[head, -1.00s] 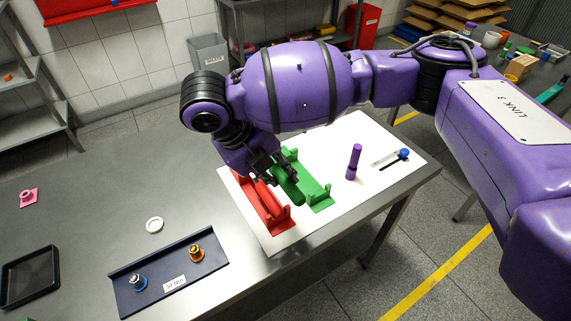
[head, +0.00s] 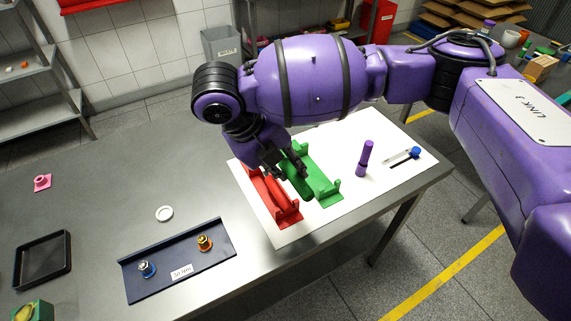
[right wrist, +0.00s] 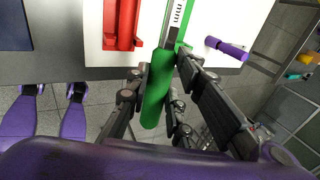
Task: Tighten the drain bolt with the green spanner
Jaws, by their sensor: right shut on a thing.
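The green spanner's handle (head: 296,187) lies at the green cradle (head: 326,196) on the white mat. In the right wrist view the green handle (right wrist: 157,90) runs between my fingers, with a grey metal shaft beyond it. My right gripper (head: 285,172) is shut on this handle, which still lies at cradle height. Two bolts stand on a dark blue fixture (head: 150,290) with a small white label: one with a blue base (head: 147,269), one with an orange base (head: 204,243). I cannot tell which is the drain bolt. My left gripper is not in the head view.
A red cradle (head: 287,214) with a red tool stands close left of the green one. A purple tool (head: 365,158) stands upright to the right, near a blue-ended tool (head: 414,153). A white ring (head: 164,214) and black tray (head: 43,261) lie left. Bare table lies between.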

